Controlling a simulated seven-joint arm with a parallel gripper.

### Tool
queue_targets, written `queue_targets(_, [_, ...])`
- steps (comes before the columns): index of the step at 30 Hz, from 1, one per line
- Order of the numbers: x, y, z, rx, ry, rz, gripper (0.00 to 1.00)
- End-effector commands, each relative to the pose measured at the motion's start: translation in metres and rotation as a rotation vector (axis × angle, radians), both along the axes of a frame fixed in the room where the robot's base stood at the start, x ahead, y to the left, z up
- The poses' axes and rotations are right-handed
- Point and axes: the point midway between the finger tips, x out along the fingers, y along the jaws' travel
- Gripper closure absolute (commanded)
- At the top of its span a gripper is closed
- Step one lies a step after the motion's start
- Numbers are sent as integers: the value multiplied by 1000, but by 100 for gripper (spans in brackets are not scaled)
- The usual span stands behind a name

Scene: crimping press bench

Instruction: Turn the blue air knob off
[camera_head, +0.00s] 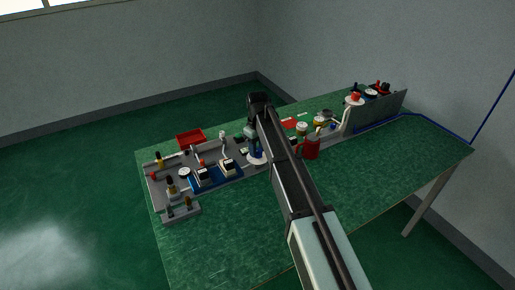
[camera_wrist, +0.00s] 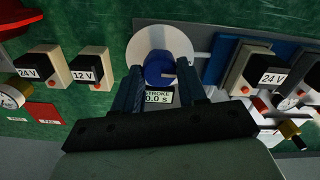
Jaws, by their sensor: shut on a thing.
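The blue knob (camera_wrist: 158,66) sits on a round white disc (camera_wrist: 150,40) in the wrist view. My gripper (camera_wrist: 159,76) has one dark finger on each side of the knob and is shut on it. A paler mark shows on the knob's lower right. In the head view my gripper (camera_head: 252,140) points down over the bench fixture, with the blue knob (camera_head: 257,153) and the white disc (camera_head: 257,161) just below it. My fingers partly hide the knob there.
Power blocks marked 24 V (camera_wrist: 38,66) and 12 V (camera_wrist: 88,69) stand left of the knob; another 24 V block (camera_wrist: 272,77) stands right. A red tray (camera_head: 190,138) lies behind. The table's front right is clear.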

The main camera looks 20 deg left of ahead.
Motion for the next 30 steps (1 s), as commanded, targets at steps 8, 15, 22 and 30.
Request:
queue_targets(8, [0, 0, 0, 0, 0, -98, 89])
queue_targets(15, [0, 0, 0, 0, 0, -292, 89])
queue_targets(22, [0, 0, 0, 0, 0, -511, 89])
queue_targets(30, [0, 0, 0, 0, 0, -767, 89])
